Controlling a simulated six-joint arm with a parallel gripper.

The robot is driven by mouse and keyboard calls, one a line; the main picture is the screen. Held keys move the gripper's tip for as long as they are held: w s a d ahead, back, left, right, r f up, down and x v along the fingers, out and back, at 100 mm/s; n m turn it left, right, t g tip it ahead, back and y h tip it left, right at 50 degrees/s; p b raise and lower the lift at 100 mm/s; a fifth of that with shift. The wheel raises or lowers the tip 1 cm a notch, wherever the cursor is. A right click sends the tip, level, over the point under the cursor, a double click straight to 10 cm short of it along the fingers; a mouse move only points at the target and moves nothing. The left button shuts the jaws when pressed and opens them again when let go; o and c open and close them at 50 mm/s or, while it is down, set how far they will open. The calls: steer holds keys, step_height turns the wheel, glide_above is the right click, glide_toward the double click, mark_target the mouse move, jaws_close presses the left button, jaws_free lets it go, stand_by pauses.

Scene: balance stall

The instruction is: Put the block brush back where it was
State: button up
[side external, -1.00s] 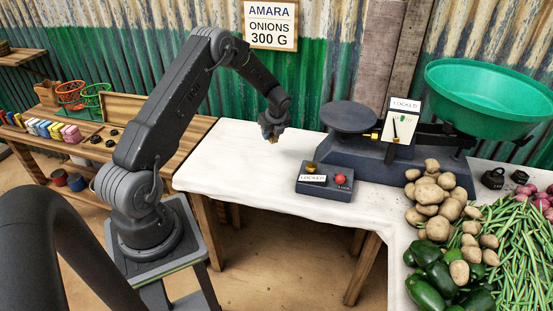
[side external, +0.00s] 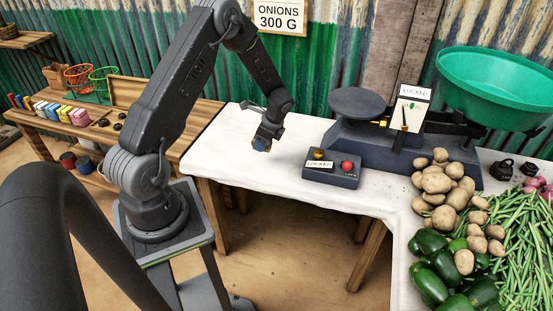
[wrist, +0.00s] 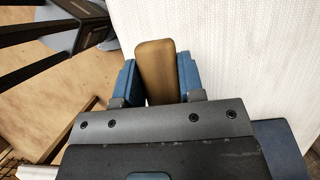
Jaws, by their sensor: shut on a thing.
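The block brush (wrist: 155,65) shows in the wrist view as a plain brown block between two blue finger pads. My gripper (wrist: 157,82) is shut on it. Bristles cannot be made out. In the side view my gripper (side external: 262,144) points down low over the left part of the white-topped table (side external: 225,160). The brush is too small to tell apart there. I cannot tell whether the brush touches the table.
A control box (side external: 331,172) marked LOCKED stands right of my gripper. The balance (side external: 365,140) with its green pan (side external: 500,75) is behind it. Potatoes (side external: 445,185) and green peppers (side external: 430,270) fill the right. A wooden bench (side external: 185,125) adjoins at left.

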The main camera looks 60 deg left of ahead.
glide_above(273, 164)
steer(key=d, duration=0.1)
steer(key=f, duration=0.3)
steer(key=shift+w, duration=0.4)
steer(key=shift+f, duration=1.95)
steer(key=shift+f, duration=0.15)
steer(key=o, duration=0.8)
